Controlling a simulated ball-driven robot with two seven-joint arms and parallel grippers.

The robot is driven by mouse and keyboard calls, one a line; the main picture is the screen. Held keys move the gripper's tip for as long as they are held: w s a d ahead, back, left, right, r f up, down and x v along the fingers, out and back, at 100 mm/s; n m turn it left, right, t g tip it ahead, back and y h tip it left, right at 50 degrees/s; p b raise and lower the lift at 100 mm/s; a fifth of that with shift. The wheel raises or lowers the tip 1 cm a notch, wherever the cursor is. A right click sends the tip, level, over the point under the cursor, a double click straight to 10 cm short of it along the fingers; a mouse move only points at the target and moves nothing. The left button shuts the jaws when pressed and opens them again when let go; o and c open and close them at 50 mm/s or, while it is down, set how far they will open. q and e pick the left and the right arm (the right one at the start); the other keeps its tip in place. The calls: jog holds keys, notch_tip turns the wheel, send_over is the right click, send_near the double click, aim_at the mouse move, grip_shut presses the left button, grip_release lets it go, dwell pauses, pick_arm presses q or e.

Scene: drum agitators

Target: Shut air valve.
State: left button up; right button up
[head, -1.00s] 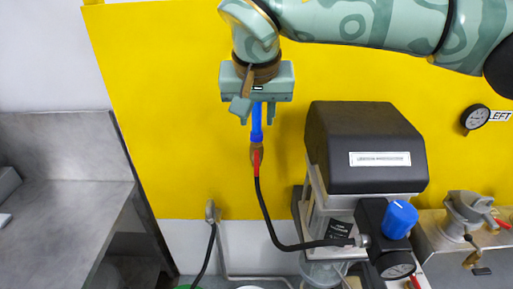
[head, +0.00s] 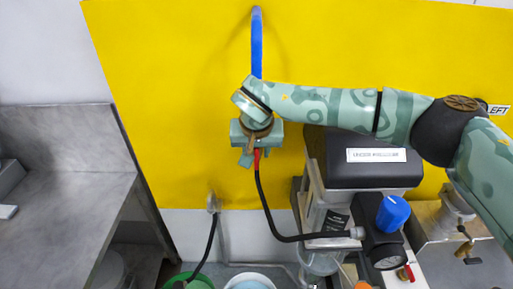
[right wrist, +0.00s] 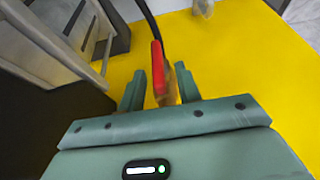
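The air valve shows as a red lever handle (head: 257,157) at the top of a black hose, in front of the yellow wall panel. My right gripper (head: 257,155) is lowered over the valve and hides its body in the head view. In the right wrist view the red handle (right wrist: 157,68) stands between the two fingers of my right gripper (right wrist: 160,84). The fingers are apart, with a gap on each side of the handle; I cannot see any contact. A blue air line (head: 257,45) hangs down from above, behind my right arm. My left gripper is not in view.
A black-topped machine (head: 360,160) with a blue knob (head: 393,212) and a gauge (head: 388,258) stands just right of the valve. The black hose (head: 270,215) curves down to it. A metal bench (head: 75,220) is at the left. The yellow panel (head: 170,120) is close behind.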

grip_shut()
jog(key=shift+d+f+y+b, duration=0.15)
jog(key=shift+d+y+b, duration=0.15)
jog(key=shift+y+b, duration=0.75)
jog(key=shift+d+m+y+b, duration=0.3)
jog(key=shift+y+b, duration=0.85)
jog(key=shift+b, duration=0.7)
jog(key=shift+d+m+y+b, duration=0.2)
jog(key=shift+m+y+b, duration=0.2)
jog(key=shift+y+b, duration=1.05)
jog(key=shift+h+b, duration=0.35)
grip_release()
